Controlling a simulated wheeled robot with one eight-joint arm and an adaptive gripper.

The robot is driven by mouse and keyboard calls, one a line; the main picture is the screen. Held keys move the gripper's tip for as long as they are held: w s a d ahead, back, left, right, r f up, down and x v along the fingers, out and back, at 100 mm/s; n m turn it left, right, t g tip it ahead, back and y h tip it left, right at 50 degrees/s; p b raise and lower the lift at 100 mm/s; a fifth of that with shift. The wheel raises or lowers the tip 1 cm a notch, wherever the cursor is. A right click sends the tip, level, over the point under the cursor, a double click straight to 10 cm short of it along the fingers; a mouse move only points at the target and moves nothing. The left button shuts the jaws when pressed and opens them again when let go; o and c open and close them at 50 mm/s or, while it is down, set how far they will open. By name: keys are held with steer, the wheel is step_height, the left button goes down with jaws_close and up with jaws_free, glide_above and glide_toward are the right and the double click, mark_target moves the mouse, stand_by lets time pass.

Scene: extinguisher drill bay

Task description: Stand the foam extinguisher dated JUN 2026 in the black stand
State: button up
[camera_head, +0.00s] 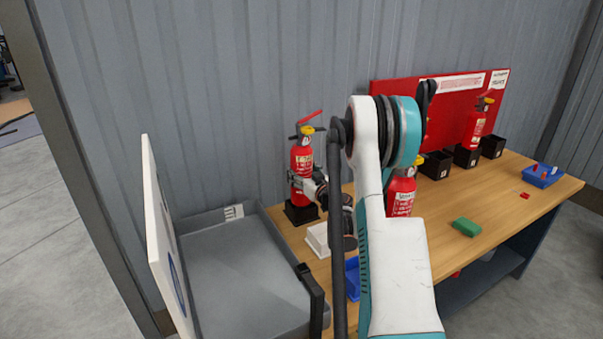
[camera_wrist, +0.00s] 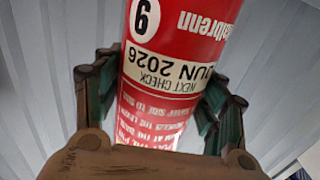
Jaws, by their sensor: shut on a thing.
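A red extinguisher (camera_head: 302,160) with a yellow collar and red lever stands upright at the back left of the bench. Its label in the wrist view (camera_wrist: 180,75) reads "NEXT CHECK JUN 2026", upside down, with a round number mark beside it. My gripper (camera_wrist: 160,100) is shut around its body, a finger on each side; the gripper also shows in the head view (camera_head: 305,183). A black stand (camera_head: 301,215) is directly under the extinguisher. The base meets the stand's top or is inside it; I cannot tell how deep it sits.
A second red extinguisher (camera_head: 402,193) is partly behind my arm. Another (camera_head: 475,130) is among black holders (camera_head: 435,166) by the red board (camera_head: 400,95). A grey tray (camera_head: 245,265) is at left; a white box (camera_head: 317,240), green block (camera_head: 466,227) and blue bin (camera_head: 541,176) are on the bench.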

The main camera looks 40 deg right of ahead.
steer(key=shift+f, duration=1.95)
stand_by(1.5)
steer(key=shift+s+a+f, duration=0.2)
steer(key=shift+s+f, duration=0.1)
steer(key=shift+f, duration=0.35)
stand_by(0.5)
steer(key=shift+w+d+r, duration=0.1)
steer(key=shift+w+r, duration=0.05)
steer(key=shift+r, duration=0.35)
steer(key=shift+w+d+r+p, duration=0.1)
steer(key=shift+r+p, duration=0.15)
steer(key=shift+p, duration=0.1)
steer(key=shift+r+p, duration=1.25)
steer(key=shift+r, duration=1.5)
